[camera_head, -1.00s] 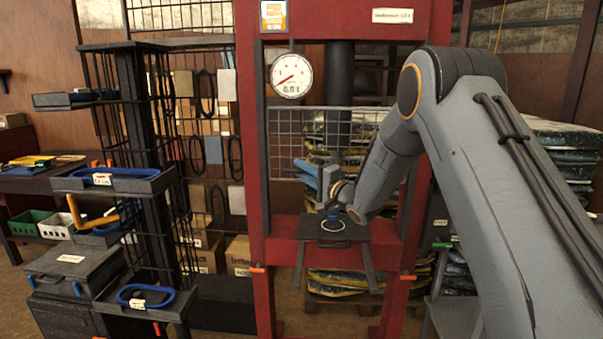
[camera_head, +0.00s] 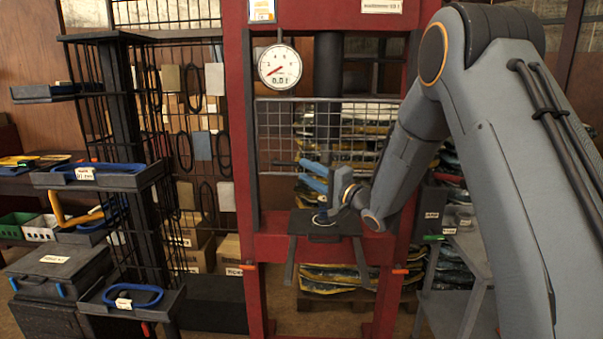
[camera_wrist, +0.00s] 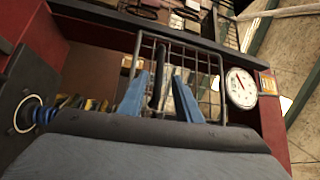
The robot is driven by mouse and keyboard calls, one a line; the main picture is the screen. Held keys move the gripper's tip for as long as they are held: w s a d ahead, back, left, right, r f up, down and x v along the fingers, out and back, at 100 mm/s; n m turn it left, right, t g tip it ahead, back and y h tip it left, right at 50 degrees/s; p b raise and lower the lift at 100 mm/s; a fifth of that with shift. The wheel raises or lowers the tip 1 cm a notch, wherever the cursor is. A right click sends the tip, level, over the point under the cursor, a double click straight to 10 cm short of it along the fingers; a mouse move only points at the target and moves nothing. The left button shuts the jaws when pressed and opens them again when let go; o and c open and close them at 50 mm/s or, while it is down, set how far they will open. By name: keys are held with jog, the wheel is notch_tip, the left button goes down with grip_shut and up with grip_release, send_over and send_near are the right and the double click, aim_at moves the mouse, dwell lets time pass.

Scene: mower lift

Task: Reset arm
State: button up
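My gripper (camera_head: 312,178) is in front of the red press frame (camera_head: 240,140), above its dark bed plate (camera_head: 300,222), in the head view. Its two blue fingers stand apart with nothing between them in the wrist view (camera_wrist: 160,90). A small blue piece (camera_head: 321,216) stands within a pale ring on the bed plate. It also shows at the left edge of the wrist view (camera_wrist: 45,115), apart from the fingers. My arm is bent, coming down from the upper right.
A wire mesh guard (camera_head: 285,135) is behind the gripper, with a round gauge (camera_head: 280,67) above. A black rack with trays (camera_head: 95,176) stands left. A grey shelf unit (camera_head: 465,255) stands right, close to my arm.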

jog(key=shift+s+d, duration=0.1)
jog(key=s+d+f+n+g+h, duration=0.1)
jog(key=s+d+f+g+h, duration=0.1)
jog(key=s+d+f+h, duration=0.4)
jog(key=s+d+f+n+g+h, duration=0.2)
jog(key=s+d+f+h, duration=0.35)
jog(key=d, duration=0.35)
jog(key=s+d+f+n+g, duration=0.1)
jog(key=s+f+g, duration=0.1)
jog(key=s, duration=0.7)
jog(key=s+d+f+n+g+h, duration=0.1)
jog(key=s+f+n+g, duration=0.1)
jog(key=s, duration=0.8)
jog(key=s+d+f+n+g+h+b, duration=0.1)
jog(key=s+g, duration=0.3)
jog(key=s, duration=0.5)
jog(key=shift+s+d+f+n+g, duration=0.2)
jog(key=shift+d+f+n+g, duration=0.15)
jog(key=shift+f, duration=0.45)
jog(key=shift+a, duration=0.15)
